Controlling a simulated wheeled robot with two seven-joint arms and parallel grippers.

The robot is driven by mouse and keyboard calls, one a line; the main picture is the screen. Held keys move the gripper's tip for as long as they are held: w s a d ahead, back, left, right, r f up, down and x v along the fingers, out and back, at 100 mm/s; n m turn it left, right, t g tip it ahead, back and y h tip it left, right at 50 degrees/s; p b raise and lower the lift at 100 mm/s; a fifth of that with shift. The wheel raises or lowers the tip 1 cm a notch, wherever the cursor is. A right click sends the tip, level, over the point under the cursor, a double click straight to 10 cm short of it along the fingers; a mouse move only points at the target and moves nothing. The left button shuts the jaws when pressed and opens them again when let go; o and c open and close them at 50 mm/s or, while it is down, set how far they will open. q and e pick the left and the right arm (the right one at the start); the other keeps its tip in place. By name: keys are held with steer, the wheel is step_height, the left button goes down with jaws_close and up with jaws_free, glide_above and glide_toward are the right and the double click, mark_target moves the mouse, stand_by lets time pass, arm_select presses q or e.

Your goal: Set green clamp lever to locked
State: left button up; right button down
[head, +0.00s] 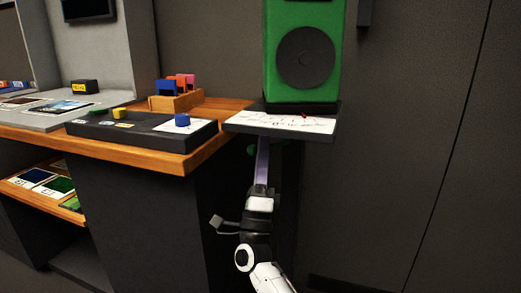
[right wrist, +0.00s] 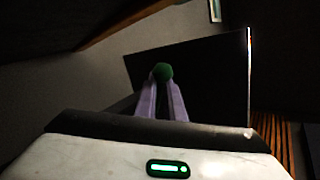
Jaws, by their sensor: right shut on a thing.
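The green clamp lever shows as a round green knob (right wrist: 162,71) in the right wrist view. My right gripper (right wrist: 162,88) has its purple fingers nearly together, with the knob at their tips; it is shut on the knob. In the head view my right gripper (head: 263,143) reaches up under the small shelf (head: 240,124). Only a little dark green (head: 253,150) shows beside the fingers there, and the rest of the lever is hidden. I cannot tell the lever's position. My left gripper is not in view.
A green speaker-like box (head: 275,45) stands on the small shelf above my right gripper. To the left is a wooden counter (head: 190,158) with a dark panel (head: 145,135) bearing coloured knobs, and an orange holder (head: 176,101). The space right of the shelf is free up to the wall.

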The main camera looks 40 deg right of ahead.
steer(key=shift+w+a, duration=0.1)
steer(key=shift+a, duration=0.05)
steer(key=c, duration=1.8)
jaws_free()
steer(key=shift+c, duration=0.2)
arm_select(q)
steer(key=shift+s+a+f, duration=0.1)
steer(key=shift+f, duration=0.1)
arm_select(e)
steer(key=v, duration=1)
steer(key=shift+f, duration=0.1)
